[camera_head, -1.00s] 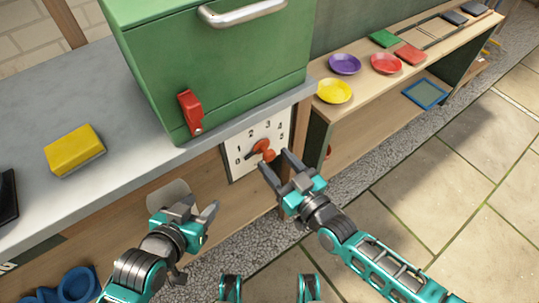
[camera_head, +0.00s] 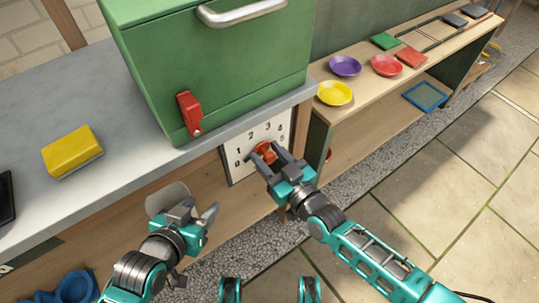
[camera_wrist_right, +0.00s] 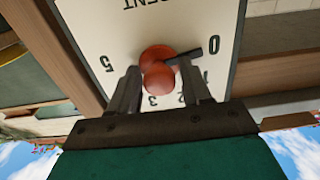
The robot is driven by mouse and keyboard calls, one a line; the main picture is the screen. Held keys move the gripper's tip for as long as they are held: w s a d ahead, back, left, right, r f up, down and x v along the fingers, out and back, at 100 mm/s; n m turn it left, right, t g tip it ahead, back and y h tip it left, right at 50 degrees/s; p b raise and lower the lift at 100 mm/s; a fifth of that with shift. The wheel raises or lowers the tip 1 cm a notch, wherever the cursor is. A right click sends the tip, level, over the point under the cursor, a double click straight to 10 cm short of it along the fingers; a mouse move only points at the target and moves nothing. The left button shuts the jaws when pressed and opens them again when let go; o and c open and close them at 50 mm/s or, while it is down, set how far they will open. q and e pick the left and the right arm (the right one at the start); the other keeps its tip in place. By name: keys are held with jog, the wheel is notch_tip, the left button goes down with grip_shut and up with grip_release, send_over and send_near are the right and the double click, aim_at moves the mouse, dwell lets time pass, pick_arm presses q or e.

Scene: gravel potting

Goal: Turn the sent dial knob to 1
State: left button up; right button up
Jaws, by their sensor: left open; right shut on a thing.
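The dial (camera_head: 246,167) is a white plate with numbers 0 to 5 on the cabinet front below the green box. Its round red-orange knob (camera_head: 264,150) has a dark pointer. In the right wrist view, which shows the dial upside down, the knob (camera_wrist_right: 158,57) has its pointer (camera_wrist_right: 186,57) between 0 and 1, closer to 0. My right gripper (camera_head: 265,157) is shut on the knob, one finger on each side; the fingers also show in the wrist view (camera_wrist_right: 160,78). My left gripper (camera_head: 205,225) is open and empty, in front of the cabinet at lower left.
The green box (camera_head: 210,70), with a red latch (camera_head: 190,112), stands on the grey counter (camera_head: 60,105) above the dial. A yellow sponge-like block (camera_head: 72,151) lies left. Yellow (camera_head: 334,93), purple (camera_head: 345,66) and red dishes (camera_head: 386,65) stand on the right shelf.

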jog(key=shift+m, duration=0.3)
jog(key=m, duration=0.2)
jog(key=shift+d+m, duration=0.1)
jog(key=shift+m, duration=0.2)
jog(key=shift+m+b, duration=0.45)
jog(key=shift+m, duration=1.85)
jog(key=o, duration=0.7)
jog(key=shift+d, duration=0.1)
jog(key=p+v, duration=0.2)
jog(key=v, duration=1)
jog(key=shift+s+d, duration=0.15)
jog(key=shift+s, duration=0.15)
